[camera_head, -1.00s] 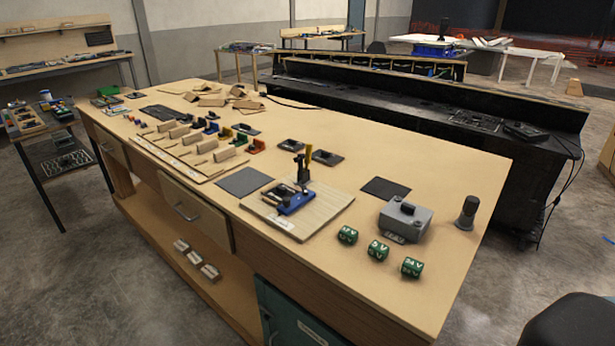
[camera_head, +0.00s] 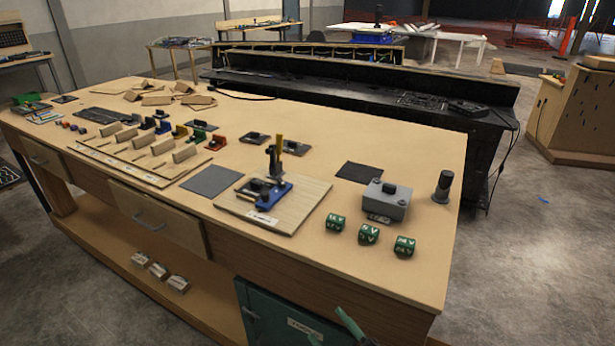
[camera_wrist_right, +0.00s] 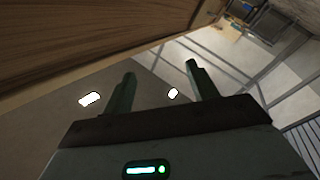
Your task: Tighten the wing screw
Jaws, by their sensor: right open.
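I cannot make out a wing screw for certain. A blue clamp fixture (camera_head: 268,192) with a black upright part and yellow handle stands on a light wooden board (camera_head: 303,203) on the workbench. A grey box (camera_head: 386,204) with a black knob on top sits right of it. My right gripper (camera_head: 348,324) shows only as a green fingertip at the bottom edge, low in front of the bench and apart from these things. In the right wrist view its two green fingers (camera_wrist_right: 160,82) are spread with nothing between them. My left gripper is not in view.
Several green labelled cubes (camera_head: 368,234) sit near the bench's front right. A dark cylinder (camera_head: 443,187) stands near the right edge. A grey mat (camera_head: 212,181) lies left of the board. A green cabinet (camera_head: 285,318) is under the bench. The bench's front right corner is bare.

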